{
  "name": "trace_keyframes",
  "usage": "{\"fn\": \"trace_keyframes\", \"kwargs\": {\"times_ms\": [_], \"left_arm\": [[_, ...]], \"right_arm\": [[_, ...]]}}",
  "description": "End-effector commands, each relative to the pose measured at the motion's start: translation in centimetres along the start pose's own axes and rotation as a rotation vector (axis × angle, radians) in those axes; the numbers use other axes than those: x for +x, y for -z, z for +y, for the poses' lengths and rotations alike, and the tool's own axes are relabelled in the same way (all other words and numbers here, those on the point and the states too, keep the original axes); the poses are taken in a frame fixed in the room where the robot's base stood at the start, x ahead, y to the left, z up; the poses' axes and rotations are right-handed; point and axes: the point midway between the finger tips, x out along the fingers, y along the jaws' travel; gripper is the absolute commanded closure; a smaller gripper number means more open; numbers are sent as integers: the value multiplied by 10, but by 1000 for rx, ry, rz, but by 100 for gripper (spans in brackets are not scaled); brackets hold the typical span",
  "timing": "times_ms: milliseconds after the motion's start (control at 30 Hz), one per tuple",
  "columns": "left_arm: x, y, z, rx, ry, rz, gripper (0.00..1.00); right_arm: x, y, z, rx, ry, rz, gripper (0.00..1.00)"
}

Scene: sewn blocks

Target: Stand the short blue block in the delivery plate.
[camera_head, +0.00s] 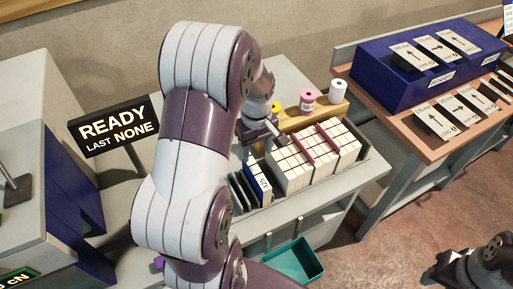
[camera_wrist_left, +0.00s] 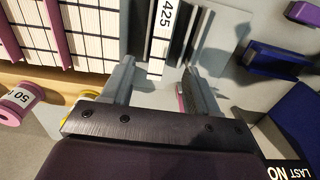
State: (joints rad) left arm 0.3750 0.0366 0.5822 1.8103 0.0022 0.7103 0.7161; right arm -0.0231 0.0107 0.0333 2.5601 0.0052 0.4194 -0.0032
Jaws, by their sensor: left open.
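A thin block with a white face, the label 425 and a blue edge (camera_head: 259,184) stands in the left end of the block rack (camera_head: 330,184). It looks like the blue block, but its length is hard to judge. In the left wrist view the labelled block (camera_wrist_left: 160,38) lies between the fingers of my left gripper (camera_wrist_left: 158,78), which are open with gaps on both sides. In the head view my left arm partly hides this gripper. I cannot identify the delivery plate for certain; a dark blue holder (camera_wrist_left: 277,62) shows at the right of the wrist view.
Rows of white blocks with purple dividers (camera_head: 318,152) fill the rack beside the labelled block. Thread spools (camera_head: 307,100) stand behind on a wooden ledge. A teal bin (camera_head: 296,262) hangs in front. A READY sign (camera_head: 115,128) stands left. A blue case (camera_head: 425,62) sits on the right bench.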

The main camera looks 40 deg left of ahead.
Motion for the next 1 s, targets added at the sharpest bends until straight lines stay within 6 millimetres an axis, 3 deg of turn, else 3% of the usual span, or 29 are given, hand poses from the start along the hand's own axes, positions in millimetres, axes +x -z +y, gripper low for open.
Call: {"fn": "trace_keyframes", "kwargs": {"times_ms": [100,300,400,500,900,967,1000], "left_arm": [[-11,-17,5,119,-8,9,40],[-18,-112,7,828,-51,72,40],[-17,-138,-1,1050,-64,97,40],[-16,-146,-5,1121,-67,104,40],[-16,-145,-5,1115,-66,103,40],[-16,-145,-5,1115,-66,103,57],[-16,-145,-5,1115,-66,103,57]], "right_arm": [[1,0,0,0,0,0,57],[1,0,0,0,0,0,57],[1,0,0,0,0,0,57],[1,0,0,0,0,0,57],[1,0,0,0,0,0,57],[1,0,0,0,0,0,57],[1,0,0,0,0,0,57]]}}
